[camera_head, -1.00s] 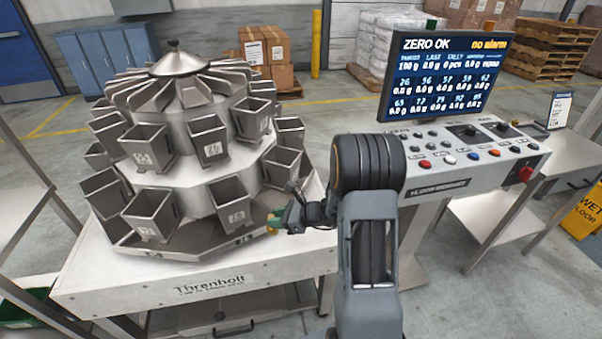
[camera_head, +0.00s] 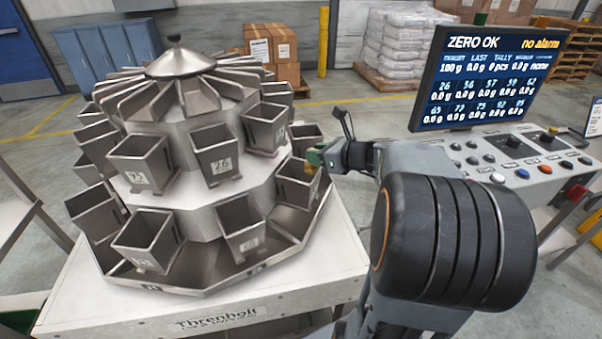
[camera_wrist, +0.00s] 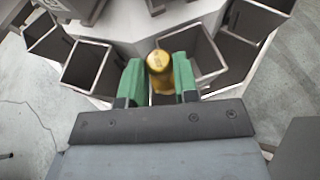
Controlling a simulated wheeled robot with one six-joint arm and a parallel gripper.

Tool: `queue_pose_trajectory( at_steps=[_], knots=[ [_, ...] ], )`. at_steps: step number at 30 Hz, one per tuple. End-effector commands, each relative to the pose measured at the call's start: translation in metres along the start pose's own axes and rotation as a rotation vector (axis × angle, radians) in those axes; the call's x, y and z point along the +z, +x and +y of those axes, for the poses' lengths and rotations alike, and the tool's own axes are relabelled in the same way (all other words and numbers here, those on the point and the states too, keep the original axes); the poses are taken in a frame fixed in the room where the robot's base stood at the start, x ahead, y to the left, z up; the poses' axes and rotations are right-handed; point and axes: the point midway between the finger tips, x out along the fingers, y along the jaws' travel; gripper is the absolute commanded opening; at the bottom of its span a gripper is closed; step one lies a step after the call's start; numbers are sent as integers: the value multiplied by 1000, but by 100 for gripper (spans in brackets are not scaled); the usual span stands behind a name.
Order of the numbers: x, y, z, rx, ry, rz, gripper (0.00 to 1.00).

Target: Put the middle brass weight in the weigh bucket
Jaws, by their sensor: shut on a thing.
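My gripper (camera_wrist: 159,82) has green fingers and is shut on a brass weight (camera_wrist: 158,62), a gold cylinder seen from above in the wrist view. Behind and below the weight is an open square metal bucket (camera_wrist: 205,48); the weight overlaps its left part in the picture, and I cannot tell how high above it is. In the head view my gripper (camera_head: 315,160) is at the right side of the multihead weigher, by a lower bucket (camera_head: 292,190). The weight is only a small yellow patch there (camera_head: 311,168). No other brass weights can be made out.
More open buckets stand close by, such as one to the left (camera_wrist: 88,66) and a numbered one (camera_head: 220,160). The control console (camera_head: 510,165) and its screen (camera_head: 478,80) stand at the right. The white table edge (camera_head: 200,318) is clear in front.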

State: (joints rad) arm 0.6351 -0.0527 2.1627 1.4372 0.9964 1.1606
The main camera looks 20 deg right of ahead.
Motion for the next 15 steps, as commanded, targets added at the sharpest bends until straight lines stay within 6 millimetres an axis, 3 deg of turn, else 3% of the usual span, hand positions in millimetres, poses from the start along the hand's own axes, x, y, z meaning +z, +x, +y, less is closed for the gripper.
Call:
queue_pose_trajectory(
  at_steps=[6, 15],
  knots=[
    [-14, 53, -25, 1, 4, 2, 0],
    [-35, 90, -38, 1, -2, -1, 0]
  ],
)
